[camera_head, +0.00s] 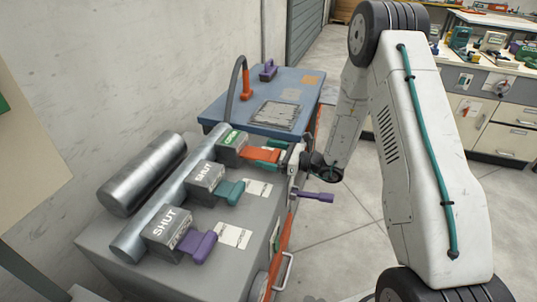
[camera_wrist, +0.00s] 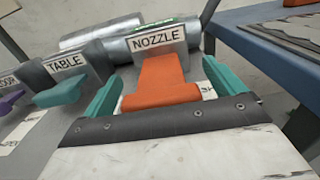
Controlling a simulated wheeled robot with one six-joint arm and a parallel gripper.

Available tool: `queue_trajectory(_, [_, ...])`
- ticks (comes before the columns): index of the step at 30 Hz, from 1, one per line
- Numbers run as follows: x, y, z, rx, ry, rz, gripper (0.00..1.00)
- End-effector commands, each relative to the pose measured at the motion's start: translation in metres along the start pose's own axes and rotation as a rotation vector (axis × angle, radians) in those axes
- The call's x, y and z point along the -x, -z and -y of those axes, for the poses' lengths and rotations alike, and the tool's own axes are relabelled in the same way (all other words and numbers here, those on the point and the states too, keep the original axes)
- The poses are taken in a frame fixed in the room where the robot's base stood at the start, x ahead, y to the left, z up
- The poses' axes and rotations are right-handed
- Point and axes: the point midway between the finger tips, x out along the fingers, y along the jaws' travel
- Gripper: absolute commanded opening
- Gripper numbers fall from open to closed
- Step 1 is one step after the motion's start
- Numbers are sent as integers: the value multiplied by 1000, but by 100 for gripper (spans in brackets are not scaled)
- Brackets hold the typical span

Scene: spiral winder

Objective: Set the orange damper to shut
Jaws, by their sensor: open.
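The orange damper (camera_head: 259,153) is the farthest of three handles along the grey pipe. Its box carries a green marker on top that appears to read OPEN. In the wrist view the orange damper (camera_wrist: 163,84) has a NOZZLE plate behind it and points toward my palm. My gripper (camera_head: 272,155) is open at the orange handle. In the wrist view its teal fingers (camera_wrist: 164,80) stand on either side of the handle, with gaps visible. Part of the handle is hidden by my gripper in the head view.
A teal damper (camera_head: 230,190) and a purple damper (camera_head: 196,244), both marked SHUT, sit nearer on the same pipe. A metal roll (camera_head: 142,175) lies to the left. A blue table (camera_head: 225,108) stands behind. A purple lever (camera_head: 318,197) juts from the machine's right side.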

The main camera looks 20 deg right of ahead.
Motion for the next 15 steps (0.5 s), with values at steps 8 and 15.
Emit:
queue_trajectory(8, [-2,0,-1,0,-2,0,83])
queue_trajectory(15, [-2,0,-1,0,-2,0,32])
